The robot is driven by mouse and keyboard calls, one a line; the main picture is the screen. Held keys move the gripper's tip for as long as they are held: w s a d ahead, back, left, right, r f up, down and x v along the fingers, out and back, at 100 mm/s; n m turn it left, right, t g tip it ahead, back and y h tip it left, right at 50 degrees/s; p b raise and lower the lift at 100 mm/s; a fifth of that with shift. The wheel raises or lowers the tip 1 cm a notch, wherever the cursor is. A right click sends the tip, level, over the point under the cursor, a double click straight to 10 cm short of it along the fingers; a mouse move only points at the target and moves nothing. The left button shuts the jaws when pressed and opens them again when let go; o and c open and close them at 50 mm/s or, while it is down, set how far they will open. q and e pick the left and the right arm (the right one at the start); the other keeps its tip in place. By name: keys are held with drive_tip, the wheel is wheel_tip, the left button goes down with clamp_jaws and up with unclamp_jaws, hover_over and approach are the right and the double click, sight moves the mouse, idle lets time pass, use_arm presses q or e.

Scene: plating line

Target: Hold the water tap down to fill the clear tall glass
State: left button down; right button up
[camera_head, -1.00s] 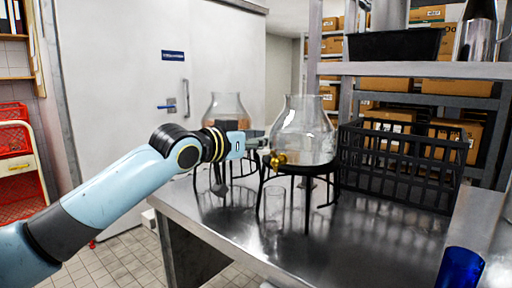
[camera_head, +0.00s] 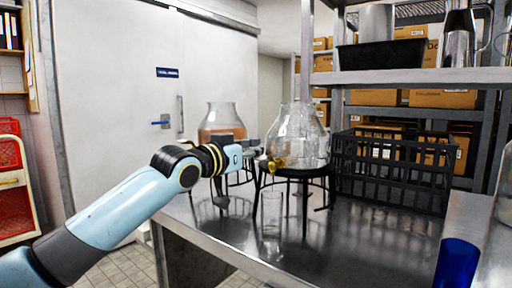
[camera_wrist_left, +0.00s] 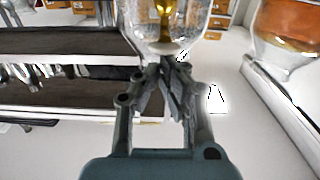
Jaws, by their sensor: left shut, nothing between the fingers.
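A clear glass dispenser (camera_head: 298,130) stands on a black wire stand (camera_head: 290,172) on the steel counter. Its brass tap (camera_head: 275,165) faces the front left, and it also shows in the left wrist view (camera_wrist_left: 163,12). The clear tall glass (camera_head: 271,238) stands upright on the counter below the tap. My left gripper (camera_head: 254,148) is shut and empty, just left of the tap at about its height. In the left wrist view its fingertips (camera_wrist_left: 172,60) meet in front of the dispenser. I cannot tell whether they touch the tap. My right gripper is not in view.
A second dispenser with amber liquid (camera_head: 222,120) stands behind my left gripper. A black crate (camera_head: 390,172) is to the right on the counter (camera_head: 350,245). A blue glass (camera_head: 457,264) is at the front right. The counter's middle is clear.

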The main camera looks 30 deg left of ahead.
use_arm(q)
drive_tip(key=shift+s+f+t+b, duration=0.25)
drive_tip(key=shift+f+t, duration=0.1)
drive_tip(key=shift+f, duration=0.2)
drive_tip(key=shift+s+f+t+b, duration=0.25)
drive_tip(key=shift+f+t, duration=0.1)
drive_tip(key=shift+f, duration=0.2)
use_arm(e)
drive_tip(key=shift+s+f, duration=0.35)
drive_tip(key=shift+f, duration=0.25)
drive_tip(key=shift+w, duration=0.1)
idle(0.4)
